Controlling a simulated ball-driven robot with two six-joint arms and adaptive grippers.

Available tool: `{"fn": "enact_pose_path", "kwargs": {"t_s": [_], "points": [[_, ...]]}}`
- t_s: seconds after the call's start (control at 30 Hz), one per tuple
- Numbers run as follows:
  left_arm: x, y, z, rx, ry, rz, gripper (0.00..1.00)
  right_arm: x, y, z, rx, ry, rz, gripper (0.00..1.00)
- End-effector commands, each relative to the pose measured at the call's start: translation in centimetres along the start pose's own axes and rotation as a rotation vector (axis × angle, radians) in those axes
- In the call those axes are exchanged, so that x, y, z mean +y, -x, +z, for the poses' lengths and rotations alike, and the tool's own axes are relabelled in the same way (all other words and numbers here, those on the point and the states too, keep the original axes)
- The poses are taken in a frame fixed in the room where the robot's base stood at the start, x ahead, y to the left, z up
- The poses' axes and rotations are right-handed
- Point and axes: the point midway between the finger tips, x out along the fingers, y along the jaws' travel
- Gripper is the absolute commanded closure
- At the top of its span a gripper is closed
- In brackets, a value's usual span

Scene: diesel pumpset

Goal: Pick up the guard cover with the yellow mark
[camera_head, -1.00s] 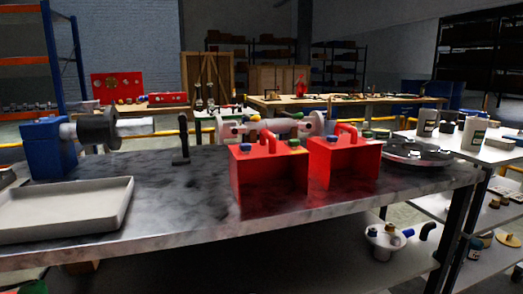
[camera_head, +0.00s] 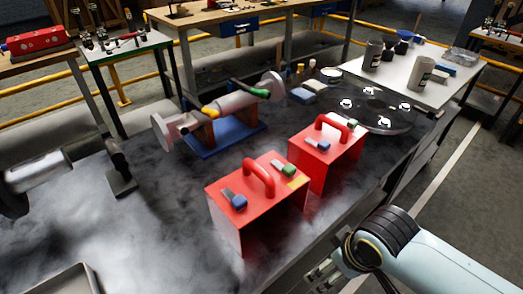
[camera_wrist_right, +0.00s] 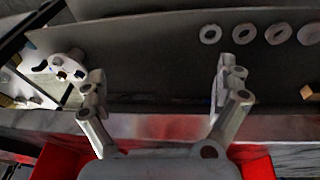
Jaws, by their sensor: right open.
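Two red guard covers with arched handles stand side by side on the dark marbled bench in the head view. My right gripper (camera_head: 322,276) is at the bottom, off the bench's front edge and right of the marked cover. In the wrist view my right gripper (camera_wrist_right: 160,88) is open and empty.
A shaft assembly on a blue base (camera_head: 228,138) stands behind the covers. A round dark plate (camera_head: 375,98) lies at the back right. A black stand (camera_head: 120,172) and a grey tray (camera_head: 72,281) are at left. Bench surface left of the covers is clear.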

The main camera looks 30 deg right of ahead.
Motion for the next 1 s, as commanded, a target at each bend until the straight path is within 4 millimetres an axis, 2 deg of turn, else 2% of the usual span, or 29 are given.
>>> {"fn": "enact_pose_path", "kwargs": {"t_s": [0.03, 0.1, 0.23, 0.3, 0.57, 0.7, 0.8, 0.9, 1.0], "points": [[0.0, 2.4, -0.1, -0.001, 0.001, 0.002, 0.60, 0.2, 4.4, -1.6, 0.015, -0.002, 0.000, 0.00], [0.1, 4.0, -0.1, -0.003, 0.002, 0.005, 0.60, 0.3, 8.5, -3.2, 0.025, -0.015, 0.001, 0.00], [0.0, 6.8, -0.3, -0.003, 0.002, 0.006, 0.60, 0.4, 15.1, -6.3, 0.025, -0.121, -0.001, 0.00], [-0.1, 8.2, -0.6, -0.001, 0.002, 0.006, 0.60, 0.2, 17.8, -8.5, 0.008, -0.269, -0.003, 0.00], [-0.5, 9.6, -1.1, 0.005, 0.001, 0.002, 0.60, -1.6, 19.9, -15.1, -0.112, -0.856, 0.012, 0.00], [-0.7, 10.4, -1.5, 0.009, 0.001, 0.002, 0.60, -3.2, 21.7, -19.1, -0.185, -1.172, 0.041, 0.00], [-0.7, 10.9, -1.6, 0.010, 0.001, 0.002, 0.60, -4.2, 23.1, -21.2, -0.227, -1.346, 0.069, 0.00], [-0.8, 11.1, -1.6, 0.010, 0.001, 0.001, 0.60, -4.8, 23.8, -22.3, -0.252, -1.445, 0.091, 0.00], [-0.8, 11.2, -1.6, 0.010, 0.001, 0.000, 0.60, -5.1, 23.3, -22.4, -0.263, -1.485, 0.103, 0.00]]}}
